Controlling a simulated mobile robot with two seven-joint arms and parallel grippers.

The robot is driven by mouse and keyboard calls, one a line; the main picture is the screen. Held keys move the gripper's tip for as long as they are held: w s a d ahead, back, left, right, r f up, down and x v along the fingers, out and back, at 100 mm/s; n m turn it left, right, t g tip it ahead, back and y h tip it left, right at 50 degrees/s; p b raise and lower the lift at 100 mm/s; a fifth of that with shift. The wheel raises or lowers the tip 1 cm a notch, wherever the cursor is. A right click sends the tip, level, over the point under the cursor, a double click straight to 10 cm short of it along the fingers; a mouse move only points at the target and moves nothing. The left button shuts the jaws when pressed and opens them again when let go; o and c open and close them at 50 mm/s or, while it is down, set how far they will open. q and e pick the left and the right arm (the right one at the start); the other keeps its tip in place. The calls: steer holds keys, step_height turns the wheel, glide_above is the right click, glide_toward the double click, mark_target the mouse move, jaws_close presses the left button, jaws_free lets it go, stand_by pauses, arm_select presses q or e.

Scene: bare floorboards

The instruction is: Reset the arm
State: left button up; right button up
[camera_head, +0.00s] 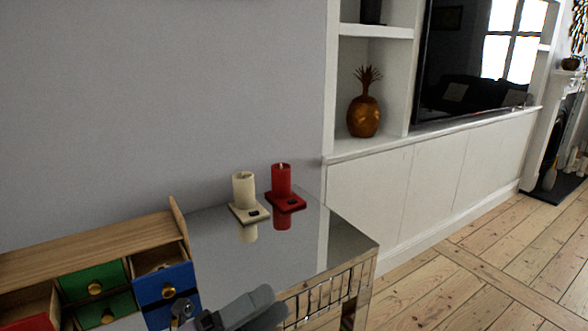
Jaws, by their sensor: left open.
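My left gripper (238,311) shows at the bottom edge, grey and partly cut off by the frame. It is open, in front of the mirrored table and just right of the blue drawer (166,286). I cannot tell whether it touches the drawer. No object shows between its fingers. My right gripper is not in view.
A wooden drawer cabinet (92,241) with green, blue and red drawers stands at the left; some drawers look pulled out. A white candle (244,188) and a red candle (281,179) stand on the mirrored table (330,240). Bare floorboards (470,285) lie at the right.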

arm_select(q)
steer(key=a+f+n+t+y+p, duration=0.1)
steer(key=a+f+n+t+y, duration=0.4)
steer(key=n, duration=0.5)
steer(key=a+f+n+t+y+p, duration=0.15)
steer(key=a+f+n+y, duration=0.25)
steer(key=f+n+y, duration=0.55)
steer(key=s+a+f+n+g+y+p, duration=0.1)
steer(key=s+a+f+n+g+y, duration=0.3)
steer(key=s+a+f+n, duration=0.3)
steer(key=s+f+n+g, duration=0.1)
steer(key=s+f+n, duration=0.4)
steer(key=s, duration=0.1)
steer(key=shift+g, duration=0.35)
